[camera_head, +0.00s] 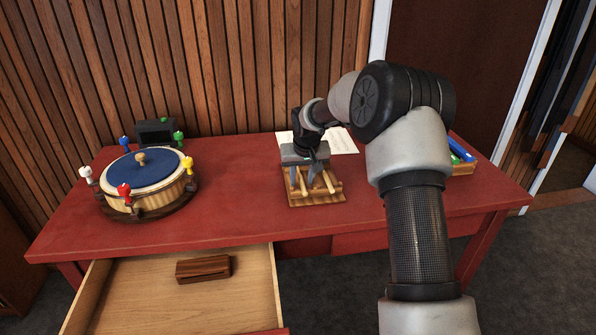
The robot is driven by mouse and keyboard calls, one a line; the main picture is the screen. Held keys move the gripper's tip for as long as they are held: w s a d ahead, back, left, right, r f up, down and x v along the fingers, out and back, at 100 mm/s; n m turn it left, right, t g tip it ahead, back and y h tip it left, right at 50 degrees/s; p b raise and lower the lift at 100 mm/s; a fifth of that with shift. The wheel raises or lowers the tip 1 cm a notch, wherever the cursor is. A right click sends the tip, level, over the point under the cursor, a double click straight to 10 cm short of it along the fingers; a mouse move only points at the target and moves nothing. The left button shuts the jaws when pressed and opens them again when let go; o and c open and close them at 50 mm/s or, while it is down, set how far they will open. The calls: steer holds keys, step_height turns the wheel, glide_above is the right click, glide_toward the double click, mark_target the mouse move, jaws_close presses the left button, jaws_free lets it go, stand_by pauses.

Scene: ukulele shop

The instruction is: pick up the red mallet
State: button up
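My gripper (305,176) points down over a small slatted wooden rack (318,199) on the red table. Its two grey fingers look apart, with a pale wooden stick (303,186) between or just behind them. A second pale stick (328,182) lies to the right. I cannot tell whether a finger touches a stick. No red mallet head shows at the rack; the far ends of the sticks are hidden behind my gripper. A red-topped peg (125,191) stands at the front of the round drum on the left.
The drum (142,172) has a blue top and several coloured pegs. A black box (156,132) stands behind it. Paper (342,141) lies behind my gripper. A wooden tray (462,169) with blue and green items is at right. An open drawer (150,290) holds a brown block (203,268).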

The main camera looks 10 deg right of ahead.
steer(key=shift+f, duration=0.1)
jaws_close()
stand_by(0.3)
